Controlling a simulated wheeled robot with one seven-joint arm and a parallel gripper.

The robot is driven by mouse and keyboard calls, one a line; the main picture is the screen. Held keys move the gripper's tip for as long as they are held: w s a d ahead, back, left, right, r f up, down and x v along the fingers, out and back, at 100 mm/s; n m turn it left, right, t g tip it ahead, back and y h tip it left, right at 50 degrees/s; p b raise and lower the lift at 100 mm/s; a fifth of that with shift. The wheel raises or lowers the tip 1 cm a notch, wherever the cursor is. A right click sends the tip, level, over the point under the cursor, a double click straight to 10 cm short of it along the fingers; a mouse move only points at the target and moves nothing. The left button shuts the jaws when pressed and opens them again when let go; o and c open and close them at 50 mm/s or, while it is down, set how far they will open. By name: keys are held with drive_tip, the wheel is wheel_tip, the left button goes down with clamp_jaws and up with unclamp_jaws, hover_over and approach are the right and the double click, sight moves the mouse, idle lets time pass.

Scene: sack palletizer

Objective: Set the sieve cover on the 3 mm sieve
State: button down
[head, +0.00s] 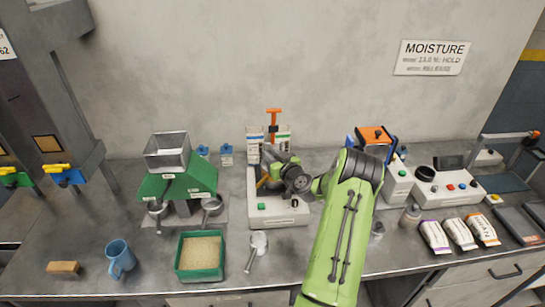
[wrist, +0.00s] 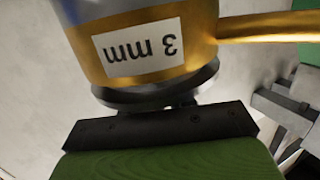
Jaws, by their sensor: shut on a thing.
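In the wrist view the 3 mm sieve (wrist: 200,43) is a brass-coloured cylinder with a white label that reads upside down and a brass handle at right. A dark round disc, which looks like the sieve cover (wrist: 138,97), lies against the sieve's end nearest my gripper. My gripper (wrist: 182,106) is shut on the cover; its grip is mostly hidden behind a dark bar. Whether the cover is fully seated or slightly apart cannot be told. In the head view my gripper (head: 276,170) is over the white device, and my arm hides most of the sieve and cover.
The white device (head: 278,209) has coloured buttons and an orange T-handle (head: 273,115) behind it. A green grain tray (head: 201,275), a blue mug (head: 120,258) and a green hopper machine (head: 179,180) stand at left. Several packets (head: 460,234) and instruments lie at right.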

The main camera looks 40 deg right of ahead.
drive_tip(key=shift+f+b, duration=0.35)
drive_tip(key=shift+b, duration=0.5)
drive_tip(key=c, duration=0.9)
unclamp_jaws()
drive_tip(key=shift+o, duration=0.5)
drive_tip(key=o, duration=0.4)
drive_tip(key=shift+r, duration=0.1)
